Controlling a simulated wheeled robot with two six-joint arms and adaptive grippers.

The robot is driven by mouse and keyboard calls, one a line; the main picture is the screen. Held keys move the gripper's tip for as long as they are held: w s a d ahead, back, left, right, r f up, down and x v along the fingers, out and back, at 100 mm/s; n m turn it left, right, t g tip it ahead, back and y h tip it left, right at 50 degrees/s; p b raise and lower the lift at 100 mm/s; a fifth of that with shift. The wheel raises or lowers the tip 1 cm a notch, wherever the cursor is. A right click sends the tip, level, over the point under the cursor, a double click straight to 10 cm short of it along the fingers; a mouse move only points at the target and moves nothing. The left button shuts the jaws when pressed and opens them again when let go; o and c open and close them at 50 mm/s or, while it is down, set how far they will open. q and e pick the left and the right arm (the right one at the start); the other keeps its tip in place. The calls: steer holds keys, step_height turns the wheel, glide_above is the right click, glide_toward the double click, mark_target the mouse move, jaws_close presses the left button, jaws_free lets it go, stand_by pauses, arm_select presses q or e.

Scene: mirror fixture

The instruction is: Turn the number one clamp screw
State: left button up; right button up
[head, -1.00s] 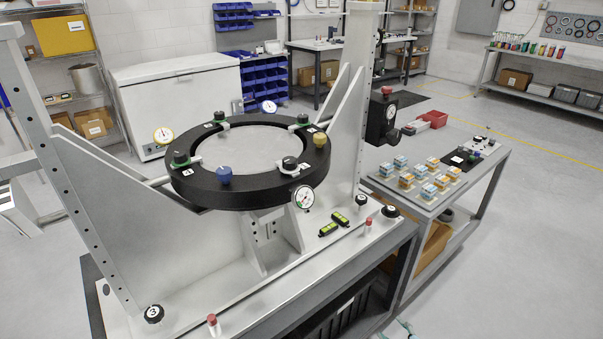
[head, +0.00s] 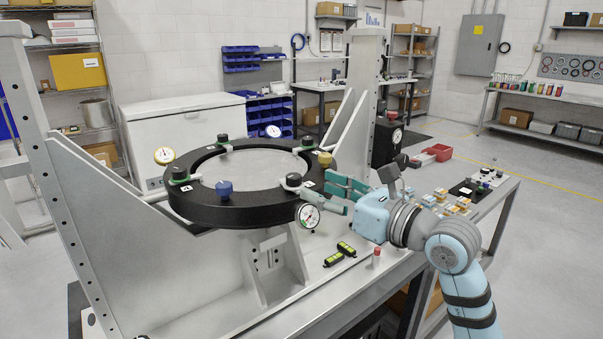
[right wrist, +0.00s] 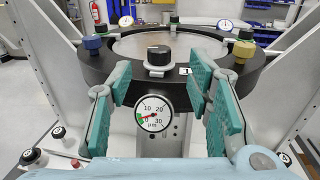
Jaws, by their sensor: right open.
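A black ring fixture (head: 250,208) stands on the grey frame. A black-capped clamp screw (head: 293,180) sits on a pale clamp at its front right. A small white label lies beside it; its figure is too small to read surely. In the right wrist view this screw (right wrist: 158,54) is centred beyond the fingers. My right gripper (head: 327,190) is open and empty, just right of the screw and apart from it. Its teal fingers (right wrist: 160,82) spread either side of the dial gauge (right wrist: 152,114) in the wrist view. My left gripper is not in view.
Other ring clamps stand at the left (head: 180,174) and back (head: 307,141). A blue knob (head: 224,188) and a yellow knob (head: 324,159) flank the front screw. The dial gauge (head: 309,216) hangs below it. Green-black levels (head: 340,254) lie on the base plate.

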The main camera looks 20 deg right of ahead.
mark_target(300, 180)
steer(key=x, duration=0.6)
steer(key=shift+s, duration=0.1)
steer(key=shift+c, duration=0.3)
jaws_close()
steer(key=shift+d+f+n+g+y, duration=0.15)
steer(key=shift+n+g+y, duration=0.3)
steer(key=shift+y, duration=0.25)
steer(key=shift+n+g+y+b, duration=0.4)
steer(key=shift+n+g+y, duration=0.25)
steer(key=shift+n+y, duration=0.15)
steer(key=shift+o, duration=0.3)
jaws_free()
